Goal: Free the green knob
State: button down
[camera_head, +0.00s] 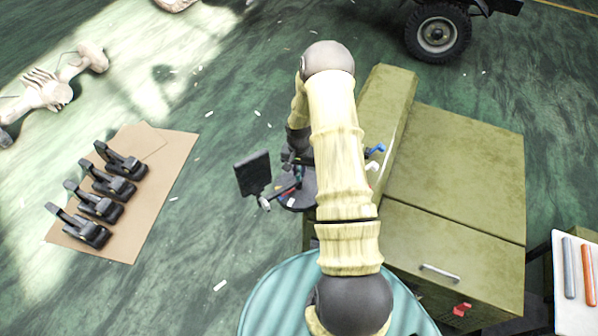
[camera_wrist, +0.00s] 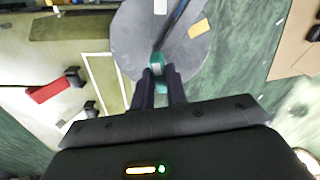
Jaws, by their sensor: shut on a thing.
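The green knob (camera_wrist: 157,61) shows teal between my fingertips in the wrist view. My gripper (camera_wrist: 158,80) is shut on it, with one dark finger on each side. A grey round disc (camera_wrist: 135,36) lies beyond the knob in the wrist view; I cannot tell how far below it is. In the head view my arm covers the knob, and my gripper (camera_head: 293,160) shows only in part near the green cabinet's left side.
A green cabinet (camera_head: 455,165) stands right, with a blue knob (camera_head: 375,150) and a red part (camera_head: 462,310). A black panel (camera_head: 253,174) is left of my gripper. Several black clamp-like parts (camera_head: 100,205) lie on cardboard (camera_head: 150,195). The floor between is mostly clear.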

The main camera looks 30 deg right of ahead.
jog(key=n+b, duration=0.2)
jog(key=n, duration=0.2)
jog(key=shift+f, duration=0.1)
jog(key=n+b, duration=0.1)
jog(key=n, duration=0.3)
jog(key=n+b, duration=0.1)
jog(key=n, duration=0.2)
jog(key=shift+n, duration=2.1)
jog(key=c, duration=1.4)
grip_release()
jog(key=shift+r, duration=0.25)
